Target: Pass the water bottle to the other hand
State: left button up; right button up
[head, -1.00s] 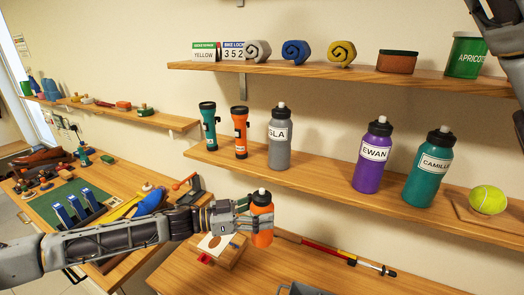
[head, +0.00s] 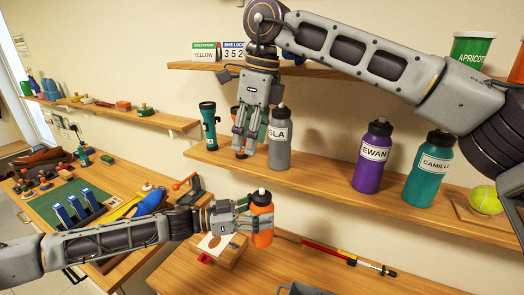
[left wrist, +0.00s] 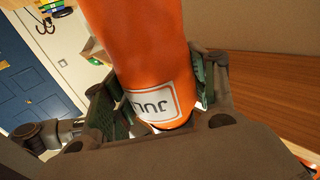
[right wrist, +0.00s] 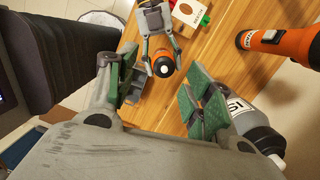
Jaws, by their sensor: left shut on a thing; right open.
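My left gripper (head: 243,216) is shut on an orange water bottle (head: 262,228) with a black and white cap and holds it upright above the lower table. In the left wrist view the orange bottle (left wrist: 140,50) fills the space between the fingers, with part of a label showing. My right gripper (head: 247,140) is open, pointing down, in front of the middle shelf and above the held bottle. In the right wrist view the bottle (right wrist: 163,66) shows below, beyond the open fingers (right wrist: 160,95).
The middle shelf (head: 330,175) holds a teal flashlight (head: 208,126), an orange flashlight partly hidden by my right gripper, a grey bottle (head: 280,145), a purple bottle (head: 373,160), a teal bottle (head: 430,170) and a tennis ball (head: 485,200). The grey bottle is close beside my right fingers.

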jog(key=h, duration=0.2)
send_over(262, 189)
notch_tip(262, 189, down, 4)
jog(key=shift+w+f, duration=0.1)
jog(key=shift+f, duration=0.1)
jog(key=shift+f, duration=0.1)
jog(key=shift+f, duration=5.9)
jog(key=c, duration=1)
pick_arm(q)
jog(key=o, duration=1.5)
pick_arm(e)
jog(key=shift+r, duration=0.1)
jog(key=shift+c, duration=0.6)
pick_arm(q)
jog(key=shift+a, duration=0.1)
jog(key=v, duration=1.1)
jog(key=shift+a, duration=0.35)
